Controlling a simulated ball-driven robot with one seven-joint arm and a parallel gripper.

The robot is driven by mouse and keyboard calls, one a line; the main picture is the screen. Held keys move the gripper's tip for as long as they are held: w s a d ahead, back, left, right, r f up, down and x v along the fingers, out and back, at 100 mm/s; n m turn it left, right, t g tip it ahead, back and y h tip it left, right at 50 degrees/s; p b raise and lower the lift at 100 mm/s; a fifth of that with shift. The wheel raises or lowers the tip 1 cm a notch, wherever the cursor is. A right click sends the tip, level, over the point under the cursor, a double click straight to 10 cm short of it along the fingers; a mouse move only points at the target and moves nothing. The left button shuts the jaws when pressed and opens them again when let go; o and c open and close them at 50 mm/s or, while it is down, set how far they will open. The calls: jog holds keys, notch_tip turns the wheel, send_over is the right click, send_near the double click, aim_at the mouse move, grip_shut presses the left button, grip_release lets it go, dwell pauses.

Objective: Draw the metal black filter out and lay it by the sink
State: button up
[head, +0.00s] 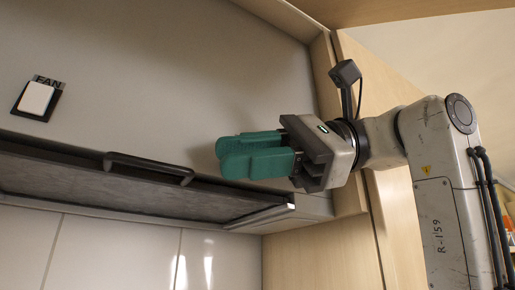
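The metal black filter (62,181) is a long dark grey panel in the slot along the lower edge of a grey hood. Its black bar handle (148,167) sticks out at the front edge. My gripper (232,158), with two green padded fingers, is to the right of the handle and apart from it, pointing left. One finger partly overlaps the other in this view, so the gap between them cannot be judged. No object shows in the gripper. The sink is not in view.
A white fan switch (36,98) on a black plate is on the hood face (165,75) at the left. Wooden cabinet panels (325,240) stand close behind and below my arm. White tiles (110,250) cover the wall below the hood.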

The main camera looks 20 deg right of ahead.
aim_at(167, 164)
jog(key=p+x, duration=0.1)
jog(key=x, duration=0.6)
jog(key=shift+a+f+p, duration=0.15)
jog(key=shift+a+p, duration=0.2)
jog(key=shift+p, duration=0.05)
jog(key=shift+c, duration=0.3)
grip_shut()
